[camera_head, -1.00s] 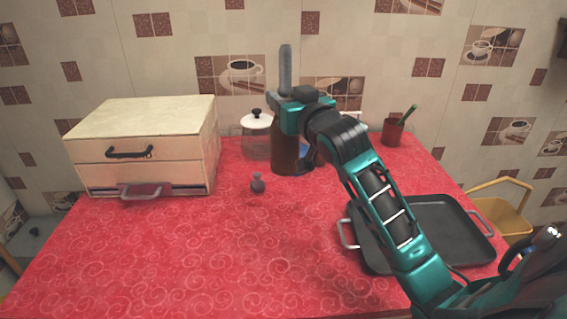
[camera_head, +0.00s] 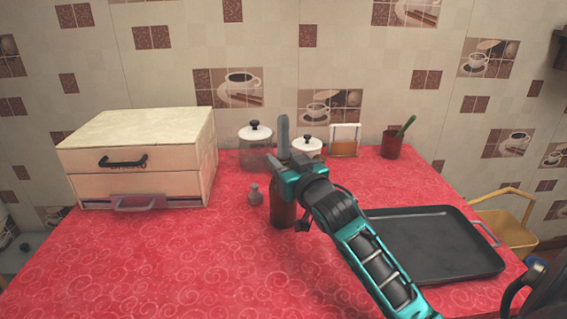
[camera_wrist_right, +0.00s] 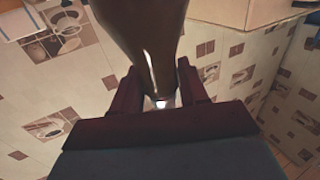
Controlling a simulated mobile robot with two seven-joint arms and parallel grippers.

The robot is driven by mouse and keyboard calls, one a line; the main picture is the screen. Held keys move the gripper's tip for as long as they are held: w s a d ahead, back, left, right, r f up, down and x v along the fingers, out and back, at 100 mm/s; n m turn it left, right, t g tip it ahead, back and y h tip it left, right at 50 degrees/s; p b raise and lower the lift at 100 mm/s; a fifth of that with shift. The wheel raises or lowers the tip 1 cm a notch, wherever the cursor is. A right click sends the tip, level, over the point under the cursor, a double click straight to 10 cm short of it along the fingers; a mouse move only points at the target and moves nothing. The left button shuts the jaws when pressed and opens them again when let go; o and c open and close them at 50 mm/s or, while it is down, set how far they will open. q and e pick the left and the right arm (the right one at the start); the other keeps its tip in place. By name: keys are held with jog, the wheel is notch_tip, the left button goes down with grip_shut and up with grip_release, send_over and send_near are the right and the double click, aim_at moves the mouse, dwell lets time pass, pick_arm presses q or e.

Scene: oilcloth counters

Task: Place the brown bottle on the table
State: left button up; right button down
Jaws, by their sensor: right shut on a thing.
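The brown bottle (camera_head: 283,207) is upright in my right gripper (camera_head: 288,170), over the middle of the red table (camera_head: 190,265). I cannot tell whether its base touches the cloth. My right gripper is shut on the bottle, and the arm hides part of it. In the right wrist view the bottle (camera_wrist_right: 148,35) runs between the two dark red fingers of the gripper (camera_wrist_right: 160,92). A grey upright piece shows above the gripper in the head view. My left gripper is not in view.
Lidded jars (camera_head: 257,150) (camera_head: 306,149), a small rack (camera_head: 345,140) and a red cup (camera_head: 391,146) stand behind. A drawer box (camera_head: 140,155) is left, a black tray (camera_head: 430,245) right. The front left is clear.

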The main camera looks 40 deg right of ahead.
jog(key=shift+r, duration=0.15)
jog(key=c, duration=0.6)
grip_release()
jog(key=shift+f, duration=0.2)
jog(key=shift+r, duration=0.15)
jog(key=s, duration=0.4)
jog(key=s+a, duration=0.1)
jog(key=s, duration=0.3)
jog(key=s+a+p, duration=0.1)
jog(key=s, duration=0.3)
